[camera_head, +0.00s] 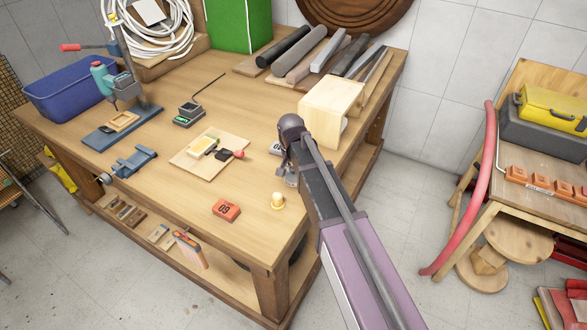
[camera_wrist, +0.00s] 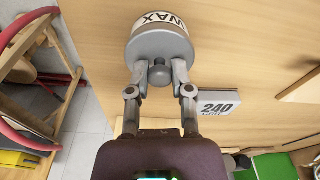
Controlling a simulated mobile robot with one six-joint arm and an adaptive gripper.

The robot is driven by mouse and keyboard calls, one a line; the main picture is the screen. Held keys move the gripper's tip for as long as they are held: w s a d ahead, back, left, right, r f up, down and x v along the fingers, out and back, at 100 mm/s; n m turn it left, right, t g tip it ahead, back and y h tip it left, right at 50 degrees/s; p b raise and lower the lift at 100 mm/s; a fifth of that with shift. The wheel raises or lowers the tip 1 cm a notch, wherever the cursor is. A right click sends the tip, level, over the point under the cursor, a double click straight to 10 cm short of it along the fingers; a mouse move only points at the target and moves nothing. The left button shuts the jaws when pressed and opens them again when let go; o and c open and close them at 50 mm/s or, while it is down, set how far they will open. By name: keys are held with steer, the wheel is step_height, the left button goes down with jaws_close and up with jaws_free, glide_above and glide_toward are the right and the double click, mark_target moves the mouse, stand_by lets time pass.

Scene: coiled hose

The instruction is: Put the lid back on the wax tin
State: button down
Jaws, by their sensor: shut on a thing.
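The wax tin (camera_wrist: 157,19), with a pale band reading WAX, stands on the wooden bench at the top of the wrist view. The grey round lid (camera_wrist: 160,47) with a dark knob is over the tin's top, lined up with it. Whether it rests fully on the rim, I cannot tell. My gripper (camera_wrist: 160,75) is shut on the lid's knob, one finger on each side. In the head view my arm reaches over the right part of the bench and hides most of the tin and lid.
A block marked 240 (camera_wrist: 217,106) lies close beside the tin. A pale wooden box (camera_head: 325,108) stands behind my arm. An orange block (camera_head: 227,210) and a small yellow knobbed piece (camera_head: 278,200) lie toward the front. A board (camera_head: 185,163) with small items lies left.

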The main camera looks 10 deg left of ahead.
steer(key=shift+c, duration=2.2)
jaws_free()
steer(key=shift+o, duration=0.2)
steer(key=o, duration=0.4)
steer(key=shift+r, duration=0.1)
steer(key=shift+r+p, duration=3.4)
steer(key=shift+p, duration=0.15)
steer(key=shift+c, duration=0.2)
jaws_close()
